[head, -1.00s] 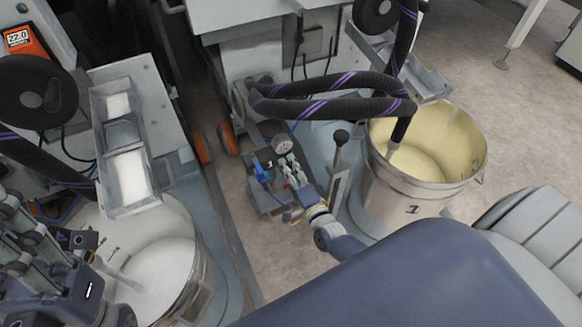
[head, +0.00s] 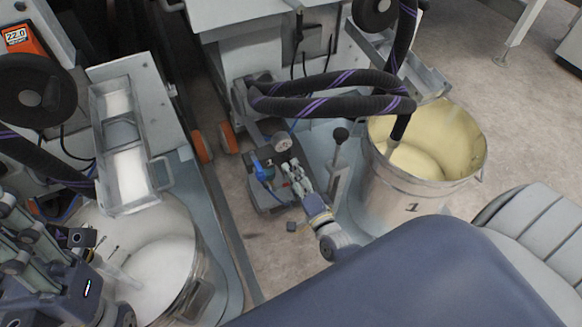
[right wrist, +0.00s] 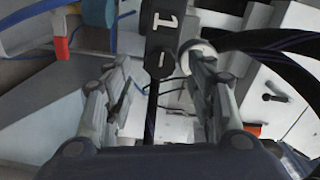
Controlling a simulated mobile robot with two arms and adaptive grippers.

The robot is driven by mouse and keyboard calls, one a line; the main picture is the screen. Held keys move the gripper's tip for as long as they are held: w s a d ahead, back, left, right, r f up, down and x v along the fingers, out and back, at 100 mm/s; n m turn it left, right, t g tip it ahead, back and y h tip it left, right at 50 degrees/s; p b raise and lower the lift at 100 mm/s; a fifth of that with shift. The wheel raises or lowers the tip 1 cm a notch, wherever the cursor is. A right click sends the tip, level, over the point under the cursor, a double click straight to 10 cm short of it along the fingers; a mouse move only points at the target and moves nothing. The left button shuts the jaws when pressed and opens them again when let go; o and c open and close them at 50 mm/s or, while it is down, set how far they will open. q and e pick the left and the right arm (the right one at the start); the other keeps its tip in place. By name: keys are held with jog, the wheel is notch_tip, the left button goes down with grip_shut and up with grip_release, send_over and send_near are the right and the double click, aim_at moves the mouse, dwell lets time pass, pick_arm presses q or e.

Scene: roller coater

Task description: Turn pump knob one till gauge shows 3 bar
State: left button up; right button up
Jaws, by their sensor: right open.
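The pump unit (head: 275,194) sits low on the floor between the machines, with a blue fitting (head: 261,170) on its left. A round pale gauge (head: 282,143) stands at its back; its reading is too small to tell. My right gripper (head: 295,172) is over the pump; its fingers are apart in the right wrist view (right wrist: 162,92). A black tag marked 1 (right wrist: 166,30) shows beyond and between the fingertips.
A bucket marked 1 (head: 405,208) with yellowish liquid stands to the right, a white-filled bucket (head: 192,285) to the left. Black hoses (head: 330,106) cross above the pump. A black-knobbed lever (head: 340,137) stands close right.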

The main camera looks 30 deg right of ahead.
jog(key=s, duration=0.8)
jog(key=shift+s+a, duration=0.25)
jog(key=shift+s, duration=0.15)
